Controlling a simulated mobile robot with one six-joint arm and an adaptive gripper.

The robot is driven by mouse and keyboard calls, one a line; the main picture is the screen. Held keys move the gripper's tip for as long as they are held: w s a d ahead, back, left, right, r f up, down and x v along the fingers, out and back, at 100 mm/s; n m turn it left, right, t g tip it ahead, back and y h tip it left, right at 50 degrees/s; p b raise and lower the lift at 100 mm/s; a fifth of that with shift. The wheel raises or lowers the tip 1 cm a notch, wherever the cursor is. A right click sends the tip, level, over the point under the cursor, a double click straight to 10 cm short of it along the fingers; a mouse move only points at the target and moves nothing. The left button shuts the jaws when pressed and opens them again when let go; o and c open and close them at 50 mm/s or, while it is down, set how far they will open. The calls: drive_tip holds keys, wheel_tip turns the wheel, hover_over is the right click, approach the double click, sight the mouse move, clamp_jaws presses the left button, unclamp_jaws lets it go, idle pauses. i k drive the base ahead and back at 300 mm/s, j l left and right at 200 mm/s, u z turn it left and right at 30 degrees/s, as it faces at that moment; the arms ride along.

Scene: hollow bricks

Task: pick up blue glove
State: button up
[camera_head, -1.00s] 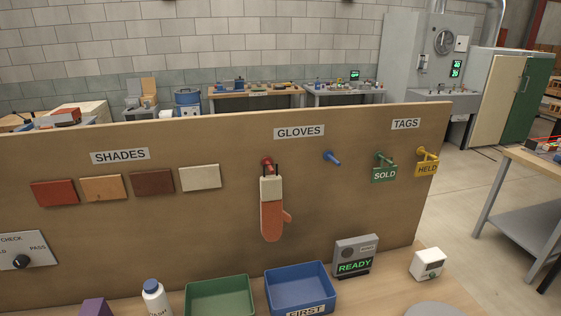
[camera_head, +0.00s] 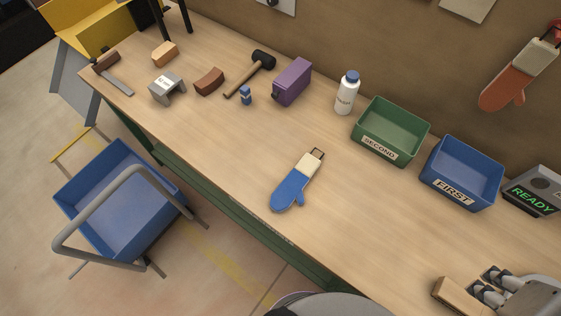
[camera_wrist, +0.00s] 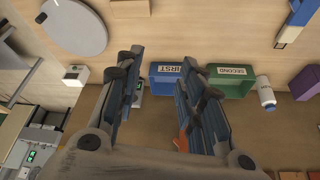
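The blue glove (camera_head: 290,188) lies flat on the wooden table, near the middle of the head view. It has a blue mitten part, a cream cuff and a dark loop at its upper end. Part of it also shows at the top right edge of the wrist view (camera_wrist: 301,12). My gripper (camera_head: 485,285) is at the lower right of the head view, well to the right of the glove. In the wrist view my gripper (camera_wrist: 160,75) has its fingers spread apart with nothing held between them.
A green SECOND bin (camera_head: 391,131) and a blue FIRST bin (camera_head: 461,173) stand behind and right of the glove. A red glove (camera_head: 515,78) hangs on the board. Table around the blue glove is clear.

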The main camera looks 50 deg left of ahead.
sight(290, 188)
drive_tip(key=u, duration=1.95)
drive_tip(key=i+j+z, duration=0.2)
drive_tip(key=j, duration=0.15)
drive_tip(key=i+j+z, duration=0.1)
drive_tip(key=j+z, duration=0.15)
drive_tip(key=i+j+z, duration=0.2)
drive_tip(key=j, duration=0.25)
drive_tip(key=j+z, duration=0.25)
drive_tip(key=j, duration=0.15)
